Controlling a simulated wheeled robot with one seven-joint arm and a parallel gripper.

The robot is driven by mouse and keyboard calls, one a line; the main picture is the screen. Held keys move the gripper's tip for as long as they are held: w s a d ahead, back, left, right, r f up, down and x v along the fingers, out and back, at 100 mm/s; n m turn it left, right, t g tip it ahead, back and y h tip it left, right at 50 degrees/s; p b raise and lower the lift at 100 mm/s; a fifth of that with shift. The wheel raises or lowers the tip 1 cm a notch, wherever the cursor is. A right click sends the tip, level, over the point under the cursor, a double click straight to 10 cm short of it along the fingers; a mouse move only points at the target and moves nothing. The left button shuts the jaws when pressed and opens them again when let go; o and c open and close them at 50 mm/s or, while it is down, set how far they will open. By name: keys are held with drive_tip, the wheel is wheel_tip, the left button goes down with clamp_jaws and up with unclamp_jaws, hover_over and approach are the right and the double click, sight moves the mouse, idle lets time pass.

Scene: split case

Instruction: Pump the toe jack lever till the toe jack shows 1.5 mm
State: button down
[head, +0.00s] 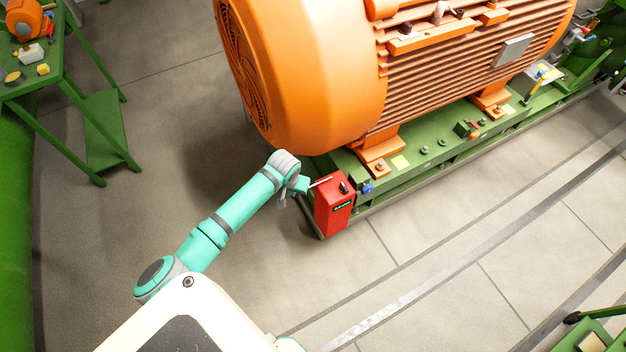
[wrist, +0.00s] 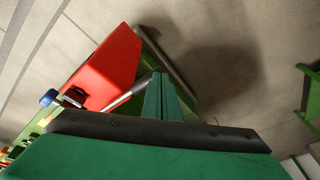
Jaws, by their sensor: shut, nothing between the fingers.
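The toe jack (head: 334,208) is a red box standing at the near left corner of the motor's green base. A small dark display with green digits is on its face, too small to read. Its pale lever (head: 320,182) sticks out to the left from the top. In the wrist view the red toe jack (wrist: 108,68) is at upper left, and the grey lever (wrist: 128,94) runs from it to my fingers. My gripper (head: 303,185) is at the lever's outer end. In the wrist view my gripper (wrist: 164,78) is shut, with its green fingers together beside the lever's tip; contact is unclear.
The large orange motor (head: 310,80) stands on the green base (head: 440,150) just behind the toe jack. A blue knob (head: 367,188) sits on the base beside the jack. A green table (head: 55,65) with small items stands at upper left. The floor between is clear.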

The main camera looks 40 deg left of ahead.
drive_tip(key=shift+s+f, duration=0.1)
drive_tip(key=shift+f, duration=1.15)
drive_tip(key=shift+r, duration=0.1)
drive_tip(key=shift+w+r, duration=0.2)
drive_tip(key=shift+r, duration=1.95)
drive_tip(key=shift+w+r, duration=0.15)
drive_tip(key=shift+r, duration=1.95)
wheel_tip(320, 180, up, 7)
drive_tip(key=shift+w+d, duration=0.15)
drive_tip(key=shift+w, duration=0.05)
